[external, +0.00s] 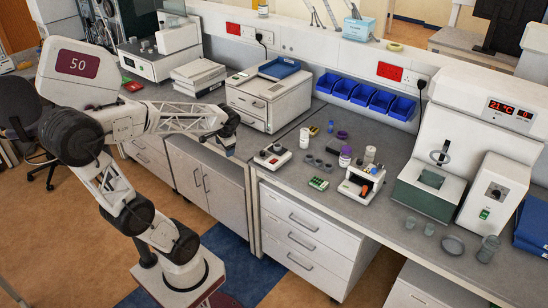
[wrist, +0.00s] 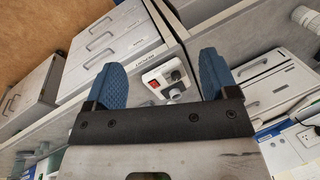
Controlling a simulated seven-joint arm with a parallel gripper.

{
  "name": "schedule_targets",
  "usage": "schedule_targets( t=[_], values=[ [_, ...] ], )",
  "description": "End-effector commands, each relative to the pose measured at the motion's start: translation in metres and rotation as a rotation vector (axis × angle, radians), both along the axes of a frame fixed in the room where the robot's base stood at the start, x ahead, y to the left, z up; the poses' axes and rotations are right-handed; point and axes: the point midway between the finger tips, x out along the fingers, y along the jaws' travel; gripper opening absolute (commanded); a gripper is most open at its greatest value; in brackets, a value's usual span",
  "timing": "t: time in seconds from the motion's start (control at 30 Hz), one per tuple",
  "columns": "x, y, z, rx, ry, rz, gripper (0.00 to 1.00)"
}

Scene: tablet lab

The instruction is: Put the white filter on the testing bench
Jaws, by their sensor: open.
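No object in the pictures is clearly recognisable as the white filter. Small white cylinders stand on the grey bench, one left of centre (external: 305,138) and one further right (external: 370,153). I cannot tell whether either is the filter. The grey bench (external: 395,238) runs along the wall; which part is the testing bench is unclear. My gripper (external: 230,140) is at the front edge of the bench, left of these items. In the wrist view its two blue fingers (wrist: 163,72) are spread apart with nothing held between them.
A small red-switched device (external: 272,156) stands right of my gripper; it also shows beyond the fingers (wrist: 168,82). A printer-like box (external: 268,104) stands behind. Blue bins (external: 365,94) line the wall. A large machine with a red display (external: 465,125) stands at right.

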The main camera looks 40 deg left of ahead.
Motion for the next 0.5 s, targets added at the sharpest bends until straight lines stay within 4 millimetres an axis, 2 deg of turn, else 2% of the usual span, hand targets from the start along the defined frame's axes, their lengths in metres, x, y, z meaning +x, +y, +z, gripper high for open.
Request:
schedule_targets(
  t=[0.03, 0.3, 0.5],
  values=[
    [-0.011, -0.008, 0.0, -0.024, -0.019, 0.016, 0.79],
    [-0.059, -0.049, -0.005, -0.173, -0.103, 0.117, 0.79],
    [-0.083, -0.069, -0.009, -0.259, -0.14, 0.171, 0.79]
  ],
)
